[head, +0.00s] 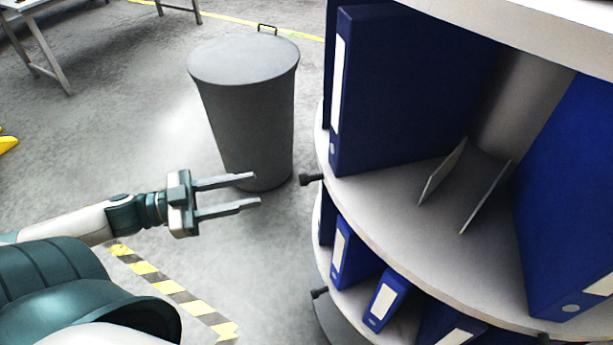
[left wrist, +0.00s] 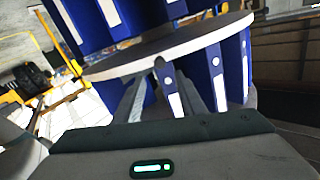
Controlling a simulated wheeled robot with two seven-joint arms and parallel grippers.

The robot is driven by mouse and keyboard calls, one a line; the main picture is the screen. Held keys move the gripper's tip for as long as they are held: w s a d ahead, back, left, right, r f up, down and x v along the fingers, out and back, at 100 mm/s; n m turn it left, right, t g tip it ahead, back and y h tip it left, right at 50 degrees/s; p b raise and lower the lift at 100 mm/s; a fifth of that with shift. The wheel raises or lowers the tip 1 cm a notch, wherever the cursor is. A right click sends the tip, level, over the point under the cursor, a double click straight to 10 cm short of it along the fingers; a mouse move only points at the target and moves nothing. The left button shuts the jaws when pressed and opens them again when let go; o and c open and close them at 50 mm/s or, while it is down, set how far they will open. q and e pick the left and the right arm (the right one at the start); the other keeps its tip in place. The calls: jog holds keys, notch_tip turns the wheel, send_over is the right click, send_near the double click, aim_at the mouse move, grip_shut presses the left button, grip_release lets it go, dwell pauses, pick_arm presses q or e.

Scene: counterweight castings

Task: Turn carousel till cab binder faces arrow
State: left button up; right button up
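The carousel (head: 400,205) fills the right of the head view, with round grey-white shelves around a central column. Blue binders with white labels stand on it; one large binder (head: 400,90) is on the upper shelf and smaller-looking ones (head: 385,298) are on the shelf below. I cannot read any label, and I cannot make out an arrow. Dark knobs (head: 311,180) stick out from the shelf rims. My left gripper (head: 258,190) is open and empty, left of the upper knob and apart from it. The left wrist view shows its fingers (left wrist: 163,92) before the shelf edge and binders. My right gripper is not in view.
A grey lidded bin (head: 245,110) stands on the floor behind my left gripper, close to the carousel. Yellow-black tape (head: 175,290) marks the floor. A table (head: 35,45) stands at the far left. Open floor lies between.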

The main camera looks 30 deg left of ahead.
aim_at(306, 179)
pick_arm(q)
jog(key=shift+p+x, duration=1.55)
jog(key=shift+x, duration=5.2)
grip_shut()
